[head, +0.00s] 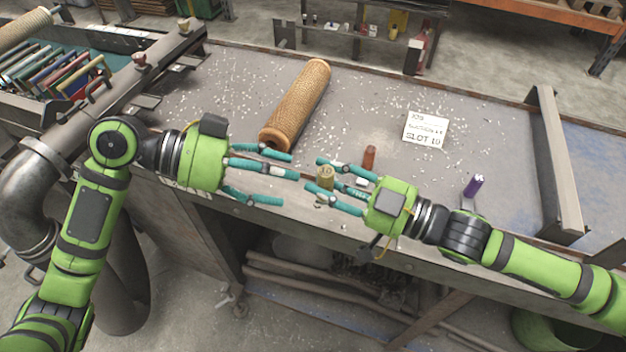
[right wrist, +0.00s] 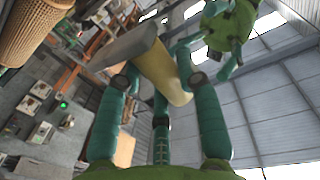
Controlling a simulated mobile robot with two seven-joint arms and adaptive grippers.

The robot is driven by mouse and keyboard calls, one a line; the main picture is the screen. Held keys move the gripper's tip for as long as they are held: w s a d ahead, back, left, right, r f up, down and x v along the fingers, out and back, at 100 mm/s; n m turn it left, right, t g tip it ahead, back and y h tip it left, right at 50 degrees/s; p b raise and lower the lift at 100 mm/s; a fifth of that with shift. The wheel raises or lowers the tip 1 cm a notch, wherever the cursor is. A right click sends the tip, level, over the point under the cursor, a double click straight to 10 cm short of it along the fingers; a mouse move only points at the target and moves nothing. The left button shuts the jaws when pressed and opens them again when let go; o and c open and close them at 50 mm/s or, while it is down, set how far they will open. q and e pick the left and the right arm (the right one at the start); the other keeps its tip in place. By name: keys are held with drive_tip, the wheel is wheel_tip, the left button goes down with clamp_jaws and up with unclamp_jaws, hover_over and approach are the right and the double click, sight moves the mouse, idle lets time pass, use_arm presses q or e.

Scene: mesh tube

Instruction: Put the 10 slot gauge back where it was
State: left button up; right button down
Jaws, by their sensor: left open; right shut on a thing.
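My right gripper (head: 322,179) is shut on a yellow-brass cylindrical gauge (head: 326,172), held over the bench's front edge; the gauge also shows tilted between the fingers in the right wrist view (right wrist: 152,62). My left gripper (head: 290,178) is open and empty, facing it from the left, its fingertips a little apart from the gauge. A red-brown gauge (head: 369,158) stands upright just behind the right gripper. A purple gauge (head: 474,185) stands tilted slightly on the bench to the right. No slot marking is readable on any gauge.
A perforated mesh tube (head: 297,104) lies on the grey bench (head: 220,85) behind the grippers. A white card (head: 425,129) reading "SLOT 10" lies back right. A metal rail (head: 553,160) bounds the right. White chips litter the bench. A rack of coloured items (head: 55,75) is at far left.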

sight(317, 199)
use_arm(q)
drive_tip(key=x, duration=0.6)
drive_tip(key=shift+d+f, duration=0.15)
drive_tip(key=shift+d, duration=0.2)
drive_tip(key=c, duration=1.3)
clamp_jaws()
use_arm(e)
drive_tip(key=c, duration=0.8)
unclamp_jaws()
drive_tip(key=shift+d+f, duration=0.1)
drive_tip(key=shift+f, duration=0.1)
